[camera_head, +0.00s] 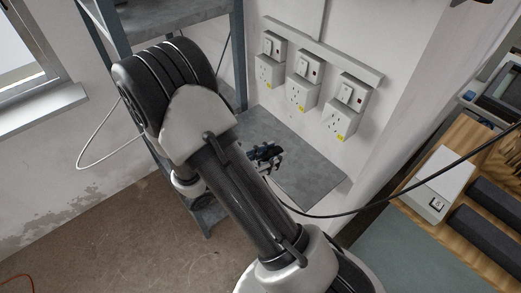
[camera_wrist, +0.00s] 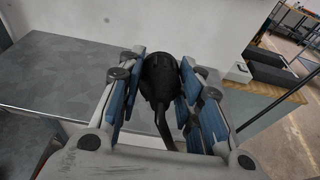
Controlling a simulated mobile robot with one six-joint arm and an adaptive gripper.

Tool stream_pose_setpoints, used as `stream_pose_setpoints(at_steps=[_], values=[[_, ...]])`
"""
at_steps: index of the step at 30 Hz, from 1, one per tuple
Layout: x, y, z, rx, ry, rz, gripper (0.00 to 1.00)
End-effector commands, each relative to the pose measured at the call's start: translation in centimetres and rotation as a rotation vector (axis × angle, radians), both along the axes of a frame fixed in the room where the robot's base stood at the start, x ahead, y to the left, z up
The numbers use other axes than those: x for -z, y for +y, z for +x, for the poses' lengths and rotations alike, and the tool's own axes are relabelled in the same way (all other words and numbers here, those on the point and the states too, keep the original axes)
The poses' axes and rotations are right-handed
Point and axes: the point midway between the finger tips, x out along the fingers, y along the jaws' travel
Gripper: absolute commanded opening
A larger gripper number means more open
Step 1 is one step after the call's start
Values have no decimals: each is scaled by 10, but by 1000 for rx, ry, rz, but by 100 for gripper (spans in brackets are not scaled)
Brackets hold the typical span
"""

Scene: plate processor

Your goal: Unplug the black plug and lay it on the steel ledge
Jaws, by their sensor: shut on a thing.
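The black plug (camera_wrist: 160,78) sits between the blue-padded fingers of my gripper (camera_wrist: 158,85), which is shut on it. Its cord runs back toward the wrist in the wrist view. In the head view my gripper (camera_head: 265,154) shows small and dark over the steel ledge (camera_head: 310,172), partly hidden by my arm. The ledge is a grey plate below the wall sockets, and it also shows in the wrist view (camera_wrist: 60,70). Its top looks bare. I cannot tell whether the plug touches the ledge.
Several white switches and sockets (camera_head: 297,95) are on the wall above the ledge. A grey metal shelf (camera_head: 238,50) stands at the left. A black cable (camera_head: 400,190) crosses to the right. A white box (camera_head: 440,183) and dark blocks (camera_head: 485,235) lie on a wooden bench at the right.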

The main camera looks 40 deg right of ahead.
Motion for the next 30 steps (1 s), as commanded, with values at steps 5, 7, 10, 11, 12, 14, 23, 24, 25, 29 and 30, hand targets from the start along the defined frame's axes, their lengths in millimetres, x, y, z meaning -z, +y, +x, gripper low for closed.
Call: stream_pose_setpoints(at_steps=[5,7,10,11,12,14,23,24,25,29,30], values=[[10,-6,0,1,0,-1,0],[15,-9,1,1,0,-1,0],[21,-14,1,0,1,-1,0],[23,-15,1,1,1,-1,0],[26,-17,1,1,0,-1,0],[30,-20,1,1,1,-1,0],[49,-34,3,0,1,-2,0],[52,-36,3,0,0,-2,0],[54,-37,3,1,0,-2,0],[60,-42,3,0,0,-2,0],[62,-43,3,-1,0,-2,0]])
